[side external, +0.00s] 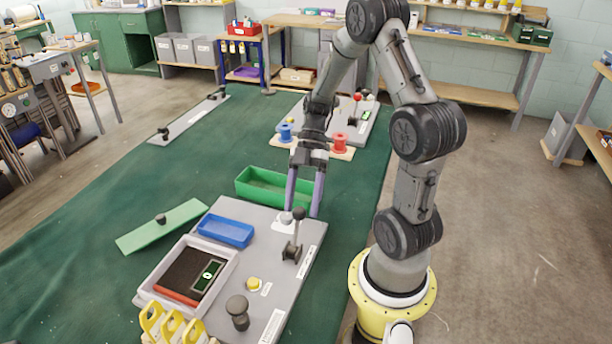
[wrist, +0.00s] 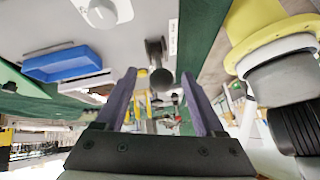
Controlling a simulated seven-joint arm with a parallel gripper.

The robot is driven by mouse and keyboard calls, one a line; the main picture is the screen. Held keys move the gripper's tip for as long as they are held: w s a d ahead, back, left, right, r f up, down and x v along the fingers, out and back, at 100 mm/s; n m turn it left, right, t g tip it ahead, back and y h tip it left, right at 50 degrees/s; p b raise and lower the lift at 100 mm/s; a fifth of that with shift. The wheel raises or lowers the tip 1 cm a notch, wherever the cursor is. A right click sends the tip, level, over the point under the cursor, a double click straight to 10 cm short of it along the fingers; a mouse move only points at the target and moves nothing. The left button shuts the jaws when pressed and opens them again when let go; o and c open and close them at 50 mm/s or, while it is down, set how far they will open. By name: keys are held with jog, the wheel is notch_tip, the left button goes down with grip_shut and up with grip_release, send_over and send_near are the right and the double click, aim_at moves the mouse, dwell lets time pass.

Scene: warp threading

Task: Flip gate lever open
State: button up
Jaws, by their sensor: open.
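The lever (side external: 294,238) stands on the grey panel (side external: 308,262), with a dark bracket, a pale shaft and a dark round knob. It looks about upright. Its knob also shows in the wrist view (wrist: 162,80), in the gap between the finger ends. My gripper (side external: 303,211) is open and points down, with its two purple fingertips close to the knob. It also shows in the wrist view (wrist: 158,73), one finger on each side of the knob. I cannot tell whether either finger touches it.
A grey round dial (wrist: 100,10) sits beside the lever. A blue tray (side external: 225,231), a yellow button (side external: 254,284) and a dark knob (side external: 238,312) share the panel. A green bin (side external: 264,187) stands just behind. Red (side external: 340,143) and blue (side external: 285,132) spools stand farther back.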

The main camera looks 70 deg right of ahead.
jog(key=v, duration=1.2)
jog(key=shift+d+r, duration=0.3)
jog(key=a+r+n+h, duration=0.35)
jog(key=a+r, duration=0.35)
jog(key=a, duration=0.4)
jog(key=s+a+f+m+t+h, duration=0.1)
jog(key=s+a+m+t+h, duration=0.3)
jog(key=m, duration=1.4)
jog(key=s+a+t, duration=0.2)
jog(key=s, duration=0.1)
jog(key=shift+a+m, duration=0.3)
jog(key=shift+m, duration=0.05)
